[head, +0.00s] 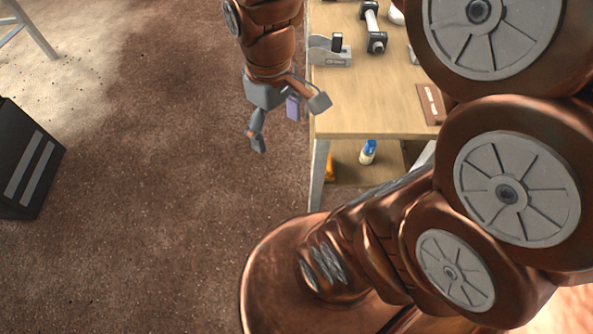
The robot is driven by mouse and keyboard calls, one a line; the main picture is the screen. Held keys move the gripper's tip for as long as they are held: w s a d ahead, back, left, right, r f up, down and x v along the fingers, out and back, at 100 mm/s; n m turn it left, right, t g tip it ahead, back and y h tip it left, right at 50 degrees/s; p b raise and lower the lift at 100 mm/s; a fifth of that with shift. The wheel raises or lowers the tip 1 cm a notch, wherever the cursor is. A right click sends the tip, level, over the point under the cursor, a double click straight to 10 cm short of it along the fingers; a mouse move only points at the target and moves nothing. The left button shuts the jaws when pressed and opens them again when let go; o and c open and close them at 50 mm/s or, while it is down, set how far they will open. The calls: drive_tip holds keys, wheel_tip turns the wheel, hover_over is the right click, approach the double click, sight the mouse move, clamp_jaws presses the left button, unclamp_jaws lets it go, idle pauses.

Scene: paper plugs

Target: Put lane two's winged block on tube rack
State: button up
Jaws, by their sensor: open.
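My gripper (289,124) hangs at the upper middle of the head view, over the floor just left of the table's edge. Its two fingers are spread apart. A small purple piece (293,107) shows beside the finger nearer the table; I cannot tell whether it is part of the gripper or a separate thing. I cannot make out a winged block, a tube rack or any marked lanes. My own arm hides much of the right side, including part of the table.
A wooden table (370,118) holds a grey tape dispenser (330,57), a dumbbell-shaped thing (373,27) and a brown flat piece (430,104). A bottle (367,152) stands on its lower shelf. A black box (28,160) stands at left. The carpet between is clear.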

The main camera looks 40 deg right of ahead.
drive_tip(key=s+a+f+m, duration=0.2)
drive_tip(key=s+m, duration=0.1)
drive_tip(key=s, duration=0.6)
drive_tip(key=shift+f+g, duration=0.4)
drive_tip(key=shift+a+r, duration=0.1)
wheel_tip(320, 180, up, 6)
drive_tip(key=p, duration=0.5)
drive_tip(key=shift+f+p, duration=0.25)
drive_tip(key=shift+p, duration=0.1)
